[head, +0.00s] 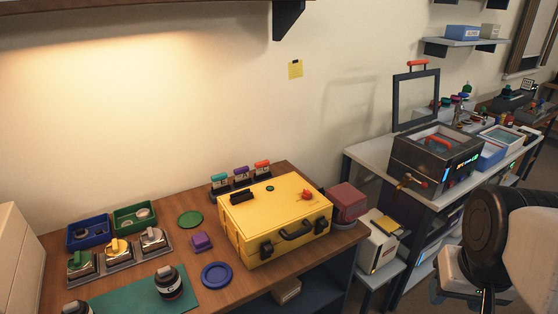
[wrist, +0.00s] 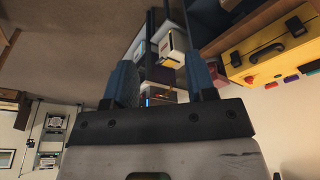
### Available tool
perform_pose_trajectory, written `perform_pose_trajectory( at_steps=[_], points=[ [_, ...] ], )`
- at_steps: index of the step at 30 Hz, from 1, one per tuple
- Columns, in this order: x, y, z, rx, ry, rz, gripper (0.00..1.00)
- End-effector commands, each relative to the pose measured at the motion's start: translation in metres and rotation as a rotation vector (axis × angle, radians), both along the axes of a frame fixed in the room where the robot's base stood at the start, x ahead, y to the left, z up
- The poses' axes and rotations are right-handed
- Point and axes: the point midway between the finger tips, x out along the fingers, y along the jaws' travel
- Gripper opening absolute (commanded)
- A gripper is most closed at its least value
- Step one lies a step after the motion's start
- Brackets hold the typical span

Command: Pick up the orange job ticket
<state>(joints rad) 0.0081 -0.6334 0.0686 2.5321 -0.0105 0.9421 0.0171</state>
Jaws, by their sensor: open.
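Three small items with coloured tops stand in a row behind the yellow case; the right one has an orange-red top (head: 262,164). It may be the orange job ticket, but it is too small to tell. Beside it are a purple-topped one (head: 239,170) and a teal-topped one (head: 219,177). My gripper (wrist: 163,70) is open in the wrist view, with nothing between its fingers. It is away from the row, and its fingers do not show in the head view, where part of my arm stands at the right.
The yellow case (head: 275,218) stands in front of the row on the wooden bench (head: 175,245); it also shows in the wrist view (wrist: 262,62). A blue disc (head: 216,274), purple block (head: 201,242) and metal tray items lie left. A white box (head: 379,247) stands right.

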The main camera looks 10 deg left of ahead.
Motion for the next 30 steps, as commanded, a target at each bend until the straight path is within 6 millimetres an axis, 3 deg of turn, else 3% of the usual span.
perform_pose_trajectory(
  at_steps=[5, 11, 30],
  points=[
    [0.005, 0.001, 0.003, -0.003, 0.002, 0.016, 0.51],
    [0.028, 0.007, 0.014, -0.016, 0.011, 0.091, 0.51],
    [0.171, 0.057, 0.06, -0.09, 0.055, 0.551, 0.51]
  ],
)
